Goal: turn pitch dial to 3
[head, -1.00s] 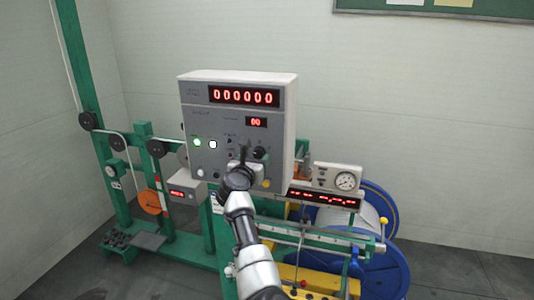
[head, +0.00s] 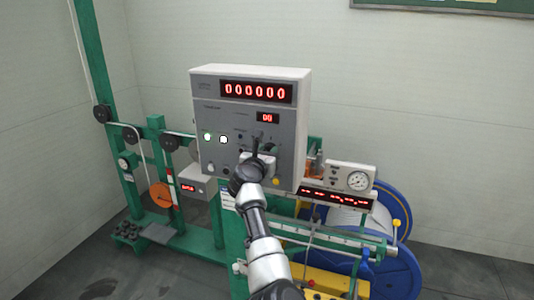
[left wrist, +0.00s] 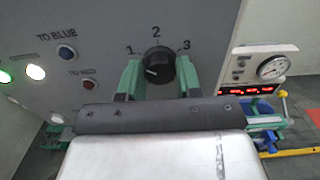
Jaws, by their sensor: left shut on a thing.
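The pitch dial (left wrist: 158,66) is a round black knob on the grey panel, with 1, 2 and 3 printed around its upper side. Its white mark points left and slightly down, nearest the 1 side. My left gripper (left wrist: 160,79) has its green fingers on either side of the knob and is shut on it. In the head view, my left gripper (head: 261,146) reaches the lower right part of the control box (head: 222,110) and largely hides the dial. My right gripper is not in view.
A blue button (left wrist: 67,52) and a dark red button (left wrist: 88,84) sit left of the dial. Right of it are a round gauge (left wrist: 272,68) and a red display (left wrist: 245,90). Blue reels (head: 390,270) and green machine frame lie below and right of the box.

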